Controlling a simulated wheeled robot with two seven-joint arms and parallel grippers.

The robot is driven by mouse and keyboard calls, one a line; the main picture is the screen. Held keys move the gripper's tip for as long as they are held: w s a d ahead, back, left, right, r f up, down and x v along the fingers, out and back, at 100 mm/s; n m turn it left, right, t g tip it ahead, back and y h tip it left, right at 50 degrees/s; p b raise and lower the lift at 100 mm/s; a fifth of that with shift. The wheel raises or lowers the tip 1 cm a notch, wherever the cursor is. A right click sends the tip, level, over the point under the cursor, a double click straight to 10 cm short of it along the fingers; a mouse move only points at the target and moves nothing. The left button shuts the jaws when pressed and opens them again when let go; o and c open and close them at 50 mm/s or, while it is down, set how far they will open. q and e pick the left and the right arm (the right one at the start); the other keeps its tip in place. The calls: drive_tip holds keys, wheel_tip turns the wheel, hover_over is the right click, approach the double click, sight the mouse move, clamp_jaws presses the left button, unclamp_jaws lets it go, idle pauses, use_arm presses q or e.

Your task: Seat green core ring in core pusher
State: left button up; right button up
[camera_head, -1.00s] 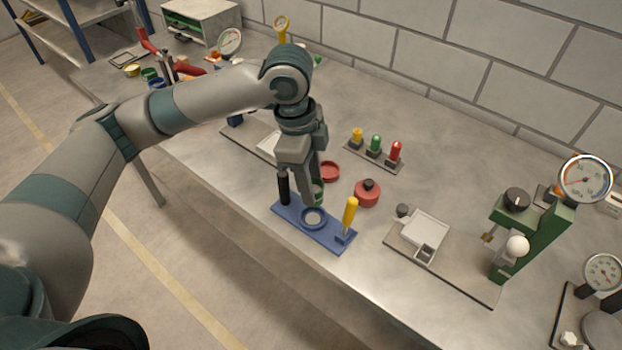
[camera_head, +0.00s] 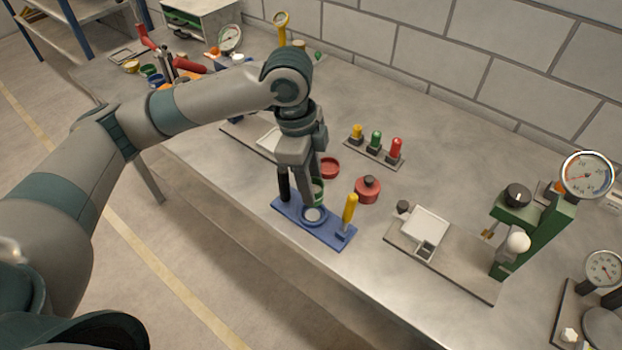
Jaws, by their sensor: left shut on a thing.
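The core pusher is a blue base plate (camera_head: 330,237) with a round seat (camera_head: 313,215), a black upright handle (camera_head: 284,185) at its left and a yellow handle (camera_head: 350,210) at its right. My left gripper (camera_head: 314,197) points down just behind the seat and is shut on the green core ring (camera_head: 318,188). The ring is partly hidden by the fingers. It is close above or at the back edge of the seat; I cannot tell whether it touches. My right gripper is not in view.
A red ring (camera_head: 329,168) and a red lidded pot (camera_head: 367,190) stand just behind the pusher. A rack with yellow, green and red pegs (camera_head: 376,143) is farther back. A grey board with a white tray (camera_head: 424,233) and a green gauge stand (camera_head: 540,230) are at the right.

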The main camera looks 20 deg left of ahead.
use_arm(q)
drive_tip(key=shift+f, duration=0.55)
drive_tip(key=shift+f+b, duration=0.35)
drive_tip(key=shift+f, duration=0.45)
idle(0.8)
drive_tip(key=shift+f, duration=0.9)
idle(0.5)
drive_tip(key=shift+f+b, duration=0.5)
drive_tip(key=shift+f, duration=0.6)
idle(0.8)
drive_tip(key=o, duration=1.1)
drive_tip(key=shift+o, duration=0.2)
